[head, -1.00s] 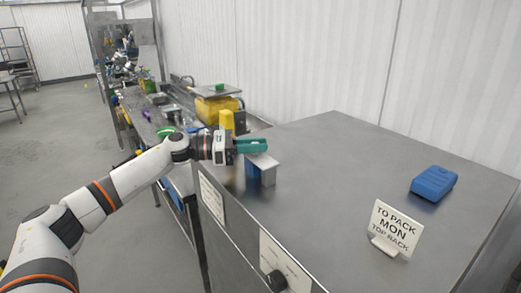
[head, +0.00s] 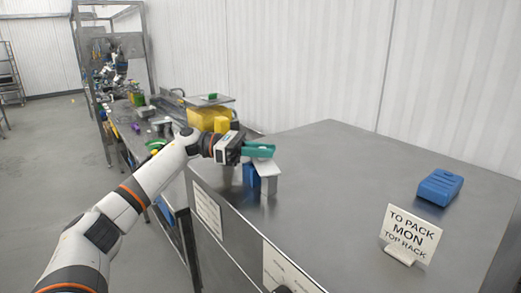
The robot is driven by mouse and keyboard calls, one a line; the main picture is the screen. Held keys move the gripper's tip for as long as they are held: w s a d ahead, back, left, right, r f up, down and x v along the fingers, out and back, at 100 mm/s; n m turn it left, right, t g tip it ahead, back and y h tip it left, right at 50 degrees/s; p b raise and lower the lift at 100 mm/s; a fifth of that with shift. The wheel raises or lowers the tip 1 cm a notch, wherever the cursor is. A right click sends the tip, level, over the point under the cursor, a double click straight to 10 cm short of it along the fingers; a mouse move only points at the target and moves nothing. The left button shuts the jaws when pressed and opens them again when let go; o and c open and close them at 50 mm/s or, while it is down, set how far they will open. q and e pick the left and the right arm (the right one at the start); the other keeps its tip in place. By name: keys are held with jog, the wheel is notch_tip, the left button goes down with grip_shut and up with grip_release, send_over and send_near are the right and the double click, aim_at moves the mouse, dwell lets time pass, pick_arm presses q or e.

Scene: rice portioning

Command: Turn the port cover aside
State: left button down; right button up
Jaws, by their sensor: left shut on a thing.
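The port cover (head: 267,169) is a small light grey plate on top of a short blue and grey port (head: 251,176), which stands on the steel cabinet top near its left edge. My left gripper (head: 262,150), with green fingers, reaches in from the left and is shut on the cover's far edge. The fingers hide part of the cover. The cover lies at an angle over the port, and blue shows beside it. My right gripper is not in view.
A blue box (head: 440,187) lies at the right of the cabinet top (head: 335,185). A white sign (head: 409,235) stands at its front right. A yellow container (head: 203,118) and cluttered bench lie behind my left arm. The middle of the cabinet top is clear.

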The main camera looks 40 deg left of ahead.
pick_arm(q)
jog(key=shift+a+r, duration=0.1)
jog(key=shift+r, duration=0.05)
jog(key=c, duration=1.3)
grip_release()
notch_tip(320, 180, up, 10)
jog(key=shift+w+f+b, duration=0.1)
jog(key=shift+b, duration=0.95)
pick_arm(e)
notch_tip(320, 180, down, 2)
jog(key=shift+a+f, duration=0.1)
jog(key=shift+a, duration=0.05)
